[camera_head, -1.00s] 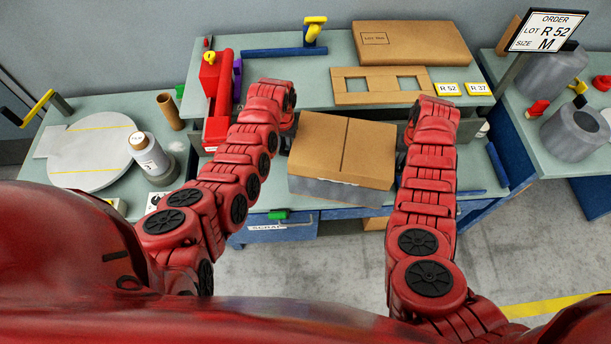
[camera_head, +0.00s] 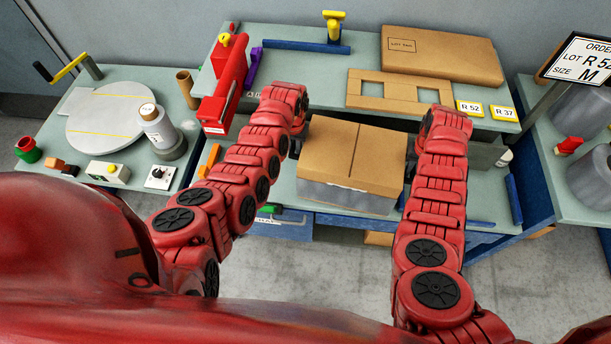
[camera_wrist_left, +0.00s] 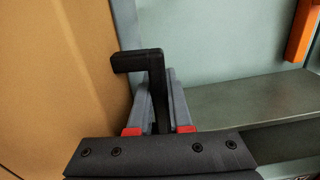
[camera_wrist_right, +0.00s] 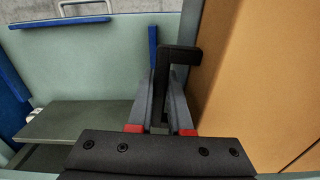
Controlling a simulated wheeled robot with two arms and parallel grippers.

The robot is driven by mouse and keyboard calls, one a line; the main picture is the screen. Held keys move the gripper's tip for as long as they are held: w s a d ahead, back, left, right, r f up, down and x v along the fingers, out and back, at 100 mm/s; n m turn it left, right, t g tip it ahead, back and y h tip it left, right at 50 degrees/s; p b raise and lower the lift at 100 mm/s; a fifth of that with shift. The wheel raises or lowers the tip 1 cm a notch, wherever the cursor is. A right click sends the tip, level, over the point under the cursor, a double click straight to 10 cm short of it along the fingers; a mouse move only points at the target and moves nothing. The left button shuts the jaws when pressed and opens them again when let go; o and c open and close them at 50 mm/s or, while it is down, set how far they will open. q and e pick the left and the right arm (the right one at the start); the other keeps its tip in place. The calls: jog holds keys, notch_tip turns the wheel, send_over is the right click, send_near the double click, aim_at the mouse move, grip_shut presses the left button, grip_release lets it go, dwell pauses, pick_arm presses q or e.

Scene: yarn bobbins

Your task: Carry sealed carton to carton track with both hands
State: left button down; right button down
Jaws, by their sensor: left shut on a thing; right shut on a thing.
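The sealed carton (camera_head: 352,155), brown on top with a dark centre seam and greyish lower sides, is between my two arms in the head view. Its brown side also fills the left of the left wrist view (camera_wrist_left: 60,75) and the right of the right wrist view (camera_wrist_right: 255,75). My left gripper (camera_wrist_left: 158,100) is shut on a black L-shaped handle beside the carton. My right gripper (camera_wrist_right: 161,100) is shut on a matching black handle on the other side. In the head view both fingertips are mostly hidden by my wrists. I cannot make out the carton track.
The bench behind holds a red device (camera_head: 226,85), a flat brown box (camera_head: 440,55), a cardboard piece with two windows (camera_head: 400,93) and R 52 and R 37 cards. A left table (camera_head: 60,105) carries a round grey plate and a bobbin (camera_head: 157,127). Grey floor shows in front.

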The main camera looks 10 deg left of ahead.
pick_arm(q)
jog(key=shift+d, duration=0.1)
jog(key=shift+f, duration=0.1)
pick_arm(e)
jog(key=shift+f, duration=0.15)
